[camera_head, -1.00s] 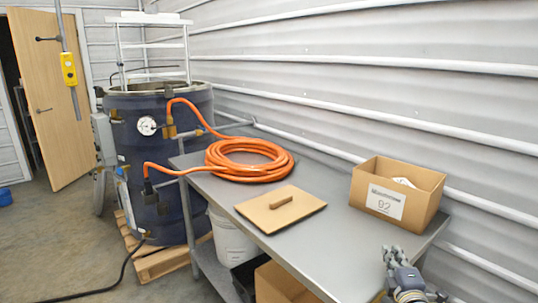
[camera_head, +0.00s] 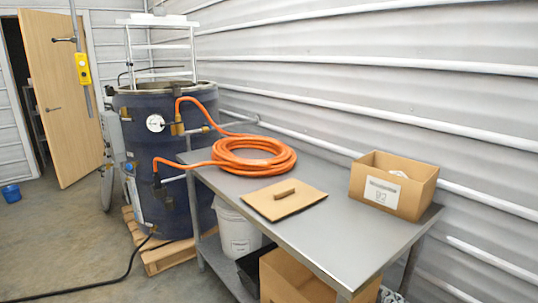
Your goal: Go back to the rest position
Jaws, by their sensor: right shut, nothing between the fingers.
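My right gripper (camera_head: 391,296) shows only as a small grey tip at the bottom edge, below the front right part of the steel table (camera_head: 335,228). It is shut, and I see nothing in it. The rest of it and its arm are out of the picture. My left gripper is not in view.
A dark drum (camera_head: 170,190) stands on a pallet (camera_head: 165,258) at the left. Open floor lies further left.

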